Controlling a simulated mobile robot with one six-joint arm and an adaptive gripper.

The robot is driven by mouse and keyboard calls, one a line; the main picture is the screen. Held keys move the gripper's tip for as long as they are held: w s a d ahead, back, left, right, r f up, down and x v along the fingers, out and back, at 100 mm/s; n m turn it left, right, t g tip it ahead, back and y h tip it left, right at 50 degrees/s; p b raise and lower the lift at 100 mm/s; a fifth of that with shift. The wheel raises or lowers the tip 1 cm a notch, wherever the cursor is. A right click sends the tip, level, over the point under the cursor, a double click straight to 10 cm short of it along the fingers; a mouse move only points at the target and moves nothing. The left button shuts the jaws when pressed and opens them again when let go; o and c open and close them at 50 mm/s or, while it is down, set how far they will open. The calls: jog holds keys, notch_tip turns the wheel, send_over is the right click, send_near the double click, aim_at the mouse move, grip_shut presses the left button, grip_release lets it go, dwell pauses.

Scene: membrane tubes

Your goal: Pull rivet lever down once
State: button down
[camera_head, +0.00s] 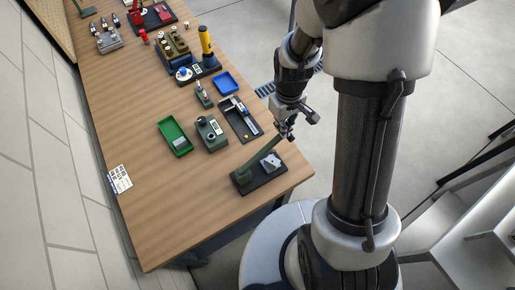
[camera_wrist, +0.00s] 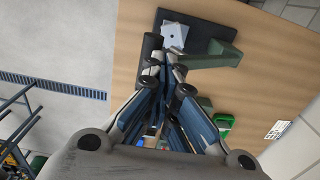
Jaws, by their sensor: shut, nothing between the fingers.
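The rivet press (camera_head: 243,176) stands on a black base plate near the table's front corner. Its green lever (camera_head: 262,152) slants up to the right, its far end close to my gripper (camera_head: 288,134). A light grey faceted block (camera_head: 271,161) sits on the base beside the lever. In the wrist view the lever (camera_wrist: 212,58) comes in from the right, beside the fingertips of my gripper (camera_wrist: 165,68). A dark handle (camera_wrist: 150,46) shows just past the fingertips. My gripper is shut and empty. I cannot tell if it touches the lever.
A grey-green device (camera_head: 211,134), a green tray (camera_head: 175,137), a black tray (camera_head: 240,119) and a blue tray (camera_head: 227,82) stand farther along the table (camera_head: 165,215). A printed card (camera_head: 120,179) lies at the left edge. The table's near end is clear.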

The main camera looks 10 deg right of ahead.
jog(key=shift+d+f, duration=0.1)
jog(key=shift+f, duration=0.05)
jog(key=shift+w+d+f+b, duration=0.15)
jog(key=shift+d+f+b, duration=0.2)
jog(key=shift+f+b, duration=0.15)
jog(key=shift+w+d+f+b, duration=0.1)
jog(key=shift+d+f+b, duration=0.3)
jog(key=shift+f, duration=0.25)
jog(key=shift+w+d+f+b, duration=0.1)
jog(key=shift+d+f+b, duration=0.2)
jog(key=shift+f+b, duration=0.25)
jog(key=shift+w+d+f+b, duration=0.1)
jog(key=shift+d+f+b, duration=0.15)
jog(key=shift+f+b, duration=0.25)
jog(key=shift+w+d+f+b, duration=0.1)
jog(key=shift+d+f+b, duration=0.1)
jog(key=shift+f+b, duration=0.4)
jog(key=shift+w+d+f+b, duration=0.1)
jog(key=shift+d+f+b, duration=0.15)
jog(key=shift+f, duration=0.5)
